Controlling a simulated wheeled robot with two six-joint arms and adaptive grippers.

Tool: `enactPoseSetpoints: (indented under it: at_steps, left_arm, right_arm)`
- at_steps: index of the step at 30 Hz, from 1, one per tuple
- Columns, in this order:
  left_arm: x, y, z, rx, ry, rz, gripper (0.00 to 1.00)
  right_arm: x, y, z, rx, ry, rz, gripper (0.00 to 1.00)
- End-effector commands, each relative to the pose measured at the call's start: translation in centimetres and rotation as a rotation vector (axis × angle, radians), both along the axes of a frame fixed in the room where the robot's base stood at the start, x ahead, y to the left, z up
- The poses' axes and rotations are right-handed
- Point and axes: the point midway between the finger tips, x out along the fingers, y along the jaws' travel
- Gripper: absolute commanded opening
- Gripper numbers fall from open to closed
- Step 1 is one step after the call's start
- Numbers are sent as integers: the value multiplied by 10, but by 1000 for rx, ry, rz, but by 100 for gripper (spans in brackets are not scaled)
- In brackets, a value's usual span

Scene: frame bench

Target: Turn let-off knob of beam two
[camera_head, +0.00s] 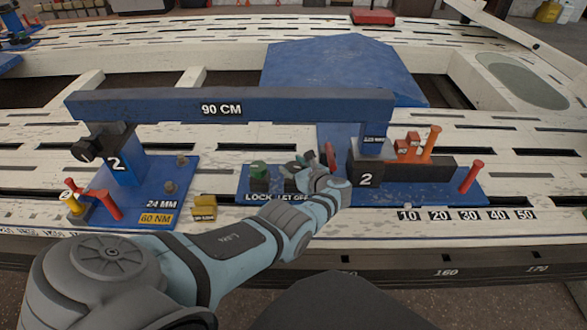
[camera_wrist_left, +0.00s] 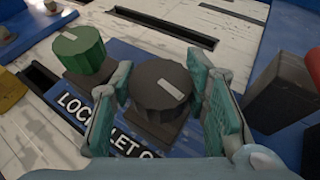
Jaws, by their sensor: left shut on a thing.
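Beam two is the blue beam (camera_head: 300,104) marked 90 CM, resting on two posts labelled 2. On the blue plate under it sits the dark let-off knob (camera_wrist_left: 160,86) with a pale mark on top. Its LET OFF label is partly covered by my gripper. My left gripper (camera_wrist_left: 165,98) is shut on the let-off knob, one teal finger on each side. In the head view my left gripper (camera_head: 301,169) mostly hides the knob. The green lock knob (camera_wrist_left: 78,50) stands to the left of it; it also shows in the head view (camera_head: 259,171). My right gripper is not in view.
Close to the right are a red lever (camera_head: 330,154) and a dark block (camera_head: 366,166) marked 2. Orange and red pegs (camera_head: 431,145) stand further right. A yellow block (camera_head: 205,206) is left of the plate. Slotted white bench rails surround everything.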

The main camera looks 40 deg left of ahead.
Motion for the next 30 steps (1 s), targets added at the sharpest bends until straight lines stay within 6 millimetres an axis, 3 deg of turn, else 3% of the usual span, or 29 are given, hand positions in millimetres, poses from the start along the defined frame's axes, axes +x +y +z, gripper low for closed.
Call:
enactPoseSetpoints:
  at_steps: [4,5,9,22,26,30]
  left_arm:
    - [1,0,1,1,-1,-1,14]
    - [1,0,1,1,-1,-2,45]
    - [0,0,1,1,-1,-2,63]
    - [1,0,9,3,-4,2,63]
    - [0,0,26,0,-6,-2,63]
    - [1,0,64,0,-6,-1,63]
  right_arm:
    - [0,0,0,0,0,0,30]
    - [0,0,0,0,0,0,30]
    - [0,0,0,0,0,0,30]
    - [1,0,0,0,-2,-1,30]
    - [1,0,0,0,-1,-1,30]
    - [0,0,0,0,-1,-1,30]
